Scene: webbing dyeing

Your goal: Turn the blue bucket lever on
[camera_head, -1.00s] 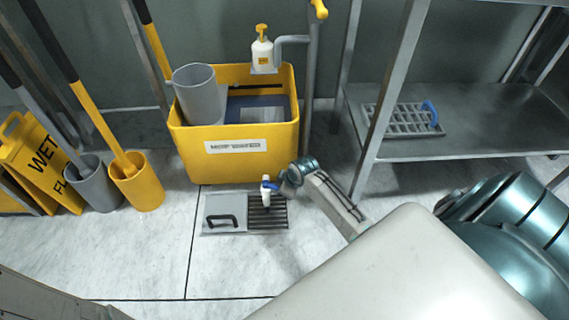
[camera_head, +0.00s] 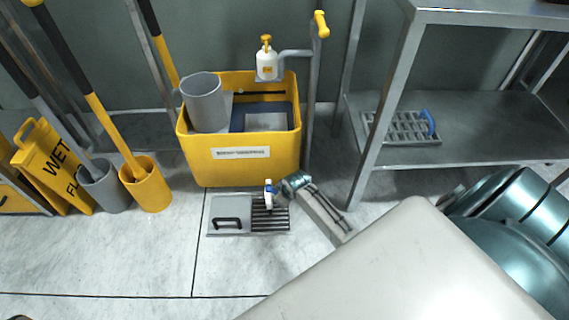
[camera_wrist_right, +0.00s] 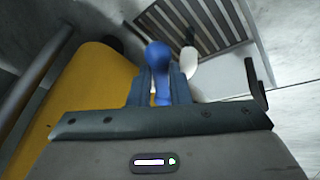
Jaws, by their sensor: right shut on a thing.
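The yellow mop bucket (camera_head: 240,165) stands on the floor against the wall, with a grey cylinder and dark contents inside. A small white spout (camera_head: 268,198) with a blue lever (camera_head: 270,186) is at its lower front, above the floor drain. My right gripper (camera_head: 282,192) reaches in low from the right, beside the spout. In the right wrist view, the fingers (camera_wrist_right: 160,88) are shut on the blue lever (camera_wrist_right: 160,62), and the white spout (camera_wrist_right: 189,62) is just right of it. The lever's lower part is hidden between the fingers. My left gripper is not in view.
A drain grate (camera_head: 270,216) with a grey lidded plate (camera_head: 231,214) lies in front of the bucket. A steel shelf (camera_head: 470,115) stands right, holding a blue-handled rack (camera_head: 400,127). Mop holders (camera_head: 146,186) and a yellow wet-floor sign (camera_head: 45,165) stand left. Floor in front is clear.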

